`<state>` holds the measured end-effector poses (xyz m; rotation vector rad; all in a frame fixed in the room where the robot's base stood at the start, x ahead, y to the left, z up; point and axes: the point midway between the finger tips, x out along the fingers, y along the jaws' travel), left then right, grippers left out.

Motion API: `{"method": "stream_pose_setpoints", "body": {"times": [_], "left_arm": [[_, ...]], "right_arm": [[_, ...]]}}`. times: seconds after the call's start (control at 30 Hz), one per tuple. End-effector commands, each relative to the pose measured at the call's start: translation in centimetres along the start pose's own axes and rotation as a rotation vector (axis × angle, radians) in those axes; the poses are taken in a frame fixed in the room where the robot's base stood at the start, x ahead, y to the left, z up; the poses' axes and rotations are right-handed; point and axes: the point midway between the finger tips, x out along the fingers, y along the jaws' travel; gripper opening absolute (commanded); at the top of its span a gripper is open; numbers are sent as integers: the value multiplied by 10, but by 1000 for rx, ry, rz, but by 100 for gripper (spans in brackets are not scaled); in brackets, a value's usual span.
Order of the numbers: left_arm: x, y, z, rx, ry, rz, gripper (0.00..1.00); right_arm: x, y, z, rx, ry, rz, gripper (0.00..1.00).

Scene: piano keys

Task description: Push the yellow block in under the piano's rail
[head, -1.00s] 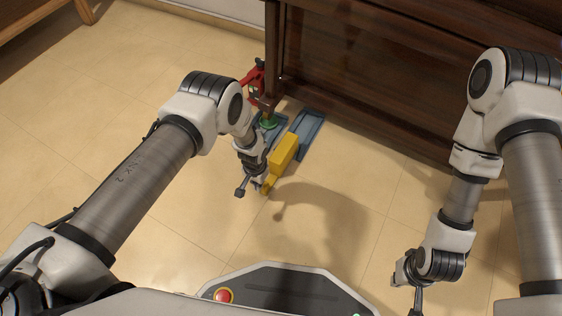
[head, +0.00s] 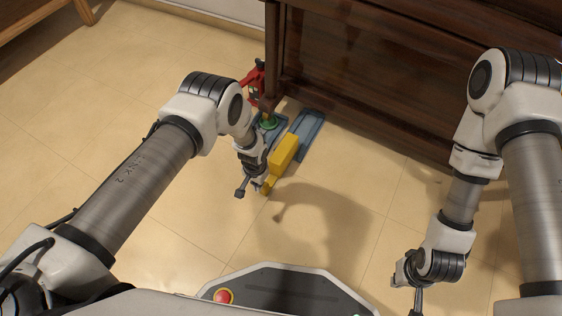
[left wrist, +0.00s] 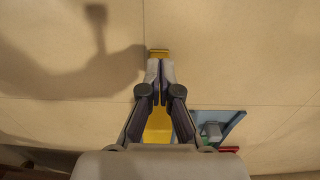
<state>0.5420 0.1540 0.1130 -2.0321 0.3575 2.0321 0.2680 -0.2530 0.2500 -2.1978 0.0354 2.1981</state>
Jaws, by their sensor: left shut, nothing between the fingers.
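The yellow block (head: 283,151) lies on the floor in front of the dark wooden piano (head: 375,75), with a narrower yellow part at its near end. Its far end is beside a blue-grey floor piece (head: 309,126), in front of the piano's lower rail (head: 360,122). My left gripper (head: 262,183) is shut and empty at the block's near end. In the left wrist view the shut fingertips (left wrist: 160,64) are over the yellow block (left wrist: 158,126); whether they touch it I cannot tell. My right gripper (head: 416,288) hangs apart at the lower right, its fingers unclear.
A red device (head: 256,82) stands by the piano's left corner, with a green round piece (head: 268,123) below it. Another blue-grey piece is partly hidden by my left arm. The tiled floor (head: 345,200) right of the block is clear.

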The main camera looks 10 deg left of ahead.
Motion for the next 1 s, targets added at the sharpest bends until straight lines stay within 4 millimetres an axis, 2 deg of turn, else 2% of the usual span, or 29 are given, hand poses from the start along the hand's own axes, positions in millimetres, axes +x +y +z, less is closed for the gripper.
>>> {"method": "stream_pose_setpoints", "body": {"times": [1.0], "left_arm": [[72,0,0,0,0,0,0]], "right_arm": [[66,1,-2,7,5,1,0]]}}
